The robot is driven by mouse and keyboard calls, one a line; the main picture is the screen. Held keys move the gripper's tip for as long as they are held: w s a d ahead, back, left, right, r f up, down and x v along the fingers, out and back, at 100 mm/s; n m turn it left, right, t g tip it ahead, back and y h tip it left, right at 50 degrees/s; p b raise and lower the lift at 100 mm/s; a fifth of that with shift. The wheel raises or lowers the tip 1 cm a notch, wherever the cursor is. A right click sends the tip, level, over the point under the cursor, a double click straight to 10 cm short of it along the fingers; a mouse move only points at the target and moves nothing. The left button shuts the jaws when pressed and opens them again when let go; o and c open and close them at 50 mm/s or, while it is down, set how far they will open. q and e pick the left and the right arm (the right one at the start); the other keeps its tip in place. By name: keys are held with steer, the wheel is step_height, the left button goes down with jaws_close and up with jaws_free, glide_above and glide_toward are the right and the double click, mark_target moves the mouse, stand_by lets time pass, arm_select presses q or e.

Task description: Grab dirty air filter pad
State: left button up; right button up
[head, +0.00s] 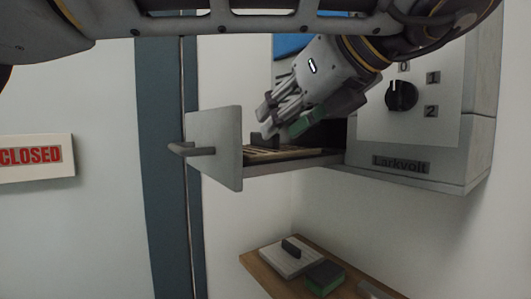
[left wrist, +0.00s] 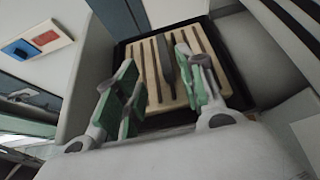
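The dirty air filter pad (head: 285,153) is tan and slatted, with an upright dark handle. It lies in the pulled-out drawer (head: 216,150) of the grey Larkvolt unit. In the left wrist view the pad (left wrist: 148,85) lies in the drawer's dark tray, its handle (left wrist: 166,62) standing between my fingers. My left gripper (head: 280,118) is over the drawer from above right. In the left wrist view the gripper (left wrist: 160,88) is open, green finger pads apart on either side of the handle, with no clear contact. My right gripper is not in view.
The unit (head: 420,140) with its black dial stands right of the drawer. Below, a wooden shelf (head: 262,282) holds a pale pad with a dark handle (head: 284,259) and a green-and-black sponge (head: 325,277). A CLOSED sign (head: 36,157) is on the left wall.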

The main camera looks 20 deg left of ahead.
mark_target(264, 145)
arm_select(q)
steer(key=shift+w, duration=0.1)
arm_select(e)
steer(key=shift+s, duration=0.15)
arm_select(q)
steer(key=shift+w+a+f, duration=0.1)
steer(key=shift+w+a, duration=0.2)
steer(key=shift+w+a+f+p, duration=0.15)
steer(key=shift+w+a+p, duration=0.25)
steer(key=shift+w, duration=0.1)
steer(key=shift+w+a+f, duration=0.25)
steer(key=shift+w+a, duration=0.3)
steer(key=shift+w, duration=0.05)
steer(key=shift+w+a+f, duration=0.3)
steer(key=shift+a, duration=0.1)
steer(key=shift+a+f, duration=0.1)
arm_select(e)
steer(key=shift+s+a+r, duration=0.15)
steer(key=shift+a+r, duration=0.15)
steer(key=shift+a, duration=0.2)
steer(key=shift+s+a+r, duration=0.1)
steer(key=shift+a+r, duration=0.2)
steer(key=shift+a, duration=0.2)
arm_select(q)
steer(key=shift+c, duration=0.3)
